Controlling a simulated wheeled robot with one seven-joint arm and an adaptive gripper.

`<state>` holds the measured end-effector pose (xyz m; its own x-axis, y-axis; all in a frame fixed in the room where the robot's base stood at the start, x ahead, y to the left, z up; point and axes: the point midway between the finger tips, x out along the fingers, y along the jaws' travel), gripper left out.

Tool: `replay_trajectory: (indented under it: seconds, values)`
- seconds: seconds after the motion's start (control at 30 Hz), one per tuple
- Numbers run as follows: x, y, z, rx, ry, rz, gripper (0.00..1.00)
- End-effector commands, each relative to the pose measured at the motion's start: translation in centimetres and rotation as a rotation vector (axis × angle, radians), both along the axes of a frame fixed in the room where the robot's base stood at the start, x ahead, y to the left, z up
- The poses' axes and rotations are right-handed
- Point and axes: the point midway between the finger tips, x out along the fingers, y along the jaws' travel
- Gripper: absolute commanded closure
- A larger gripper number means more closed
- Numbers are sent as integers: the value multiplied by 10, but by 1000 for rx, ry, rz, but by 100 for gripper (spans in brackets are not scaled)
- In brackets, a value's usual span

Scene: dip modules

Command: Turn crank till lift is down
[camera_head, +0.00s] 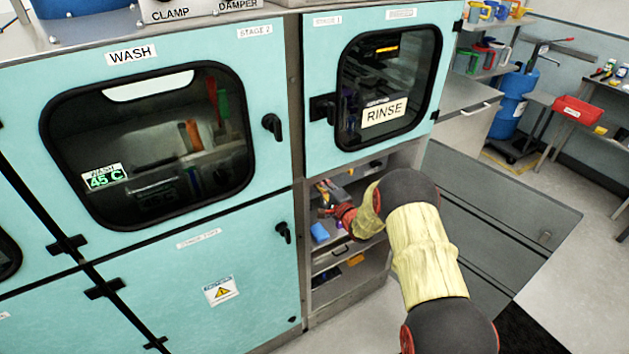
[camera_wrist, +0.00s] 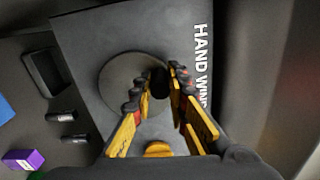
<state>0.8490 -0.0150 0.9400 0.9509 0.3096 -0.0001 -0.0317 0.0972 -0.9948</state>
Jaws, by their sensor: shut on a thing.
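In the wrist view, my gripper (camera_wrist: 157,84) is closed around the dark crank handle (camera_wrist: 158,76). Its yellow and black fingers lie on both sides of it. The handle stands in front of a round grey disc (camera_wrist: 117,76) on a dark panel. The panel carries white lettering that begins "HAND WIN" (camera_wrist: 201,62), partly cut off by a finger. In the head view, my gripper (camera_head: 343,213) reaches into the open bay below the RINSE door; the crank there is too small and covered to make out. I cannot tell the lift's height.
The RINSE door (camera_head: 329,140) is directly above the bay and the teal cabinet wall is left of it. A blue block (camera_head: 319,233) and a drawer handle (camera_head: 331,259) are close below my gripper. In the wrist view, a purple box (camera_wrist: 22,160) lies at lower left.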

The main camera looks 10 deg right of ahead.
Motion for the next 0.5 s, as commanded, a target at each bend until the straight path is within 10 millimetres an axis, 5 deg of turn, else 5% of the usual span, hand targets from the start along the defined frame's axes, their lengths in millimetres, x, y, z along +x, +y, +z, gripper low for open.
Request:
replay_trajectory:
  seconds: [0.5]
  values:
    - [7, -22, 7, 466, 151, -3, 100]
